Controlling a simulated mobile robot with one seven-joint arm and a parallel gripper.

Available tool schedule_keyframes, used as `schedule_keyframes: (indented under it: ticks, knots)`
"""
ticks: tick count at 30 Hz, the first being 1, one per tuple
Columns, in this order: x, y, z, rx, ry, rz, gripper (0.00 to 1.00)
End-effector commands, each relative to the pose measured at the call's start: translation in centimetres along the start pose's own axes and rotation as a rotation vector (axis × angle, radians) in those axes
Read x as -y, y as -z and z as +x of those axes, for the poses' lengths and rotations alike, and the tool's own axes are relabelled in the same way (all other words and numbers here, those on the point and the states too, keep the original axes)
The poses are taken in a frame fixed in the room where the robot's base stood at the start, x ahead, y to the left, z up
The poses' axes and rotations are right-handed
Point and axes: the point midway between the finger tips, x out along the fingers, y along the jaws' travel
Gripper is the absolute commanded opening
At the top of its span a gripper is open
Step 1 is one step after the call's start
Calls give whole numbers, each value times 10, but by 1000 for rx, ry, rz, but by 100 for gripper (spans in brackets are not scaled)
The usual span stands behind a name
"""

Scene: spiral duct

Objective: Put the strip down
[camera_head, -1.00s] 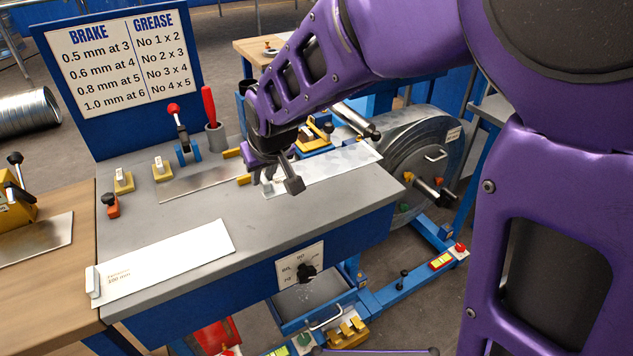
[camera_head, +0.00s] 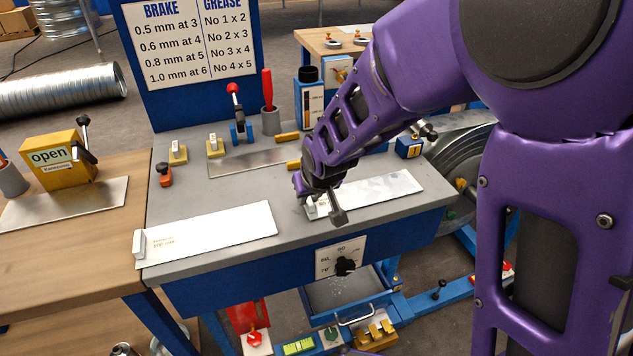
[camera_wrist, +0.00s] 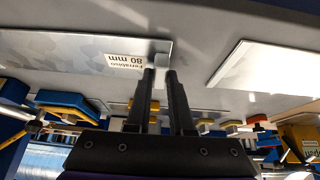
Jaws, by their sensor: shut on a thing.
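A pale metal strip (camera_head: 378,194) lies lengthwise over the right part of the grey bench top in the head view, near its front edge. My gripper (camera_head: 312,207) is at the strip's left end, where a small white end block shows. In the wrist view the strip (camera_wrist: 75,52) is marked 80 mm, and my fingers (camera_wrist: 160,76) are close together at its block end. They are shut on that end, though the exact contact is hard to see. I cannot tell whether the strip rests on the bench or hangs just above it.
A second pale strip (camera_head: 210,235) with a white end block lies at the bench's front left. A darker metal sheet (camera_head: 250,162), small yellow blocks and a red-knobbed lever (camera_head: 236,115) stand behind. A blue sign (camera_head: 190,50) rises at the back. Bare bench (camera_head: 245,190) lies between.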

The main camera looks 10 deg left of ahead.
Motion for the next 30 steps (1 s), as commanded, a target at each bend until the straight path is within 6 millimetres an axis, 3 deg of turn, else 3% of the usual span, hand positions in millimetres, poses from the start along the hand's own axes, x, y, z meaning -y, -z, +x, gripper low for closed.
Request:
schedule_keyframes:
  ticks: [4,5,10,21,30]
  knots:
    - [0,-1,3,-1,0,0,0]
    - [0,-2,3,0,0,0,22]
    - [0,-1,2,0,0,0,51]
    - [0,2,-3,0,0,0,51]
    - [0,4,-65,-2,1,1,51]
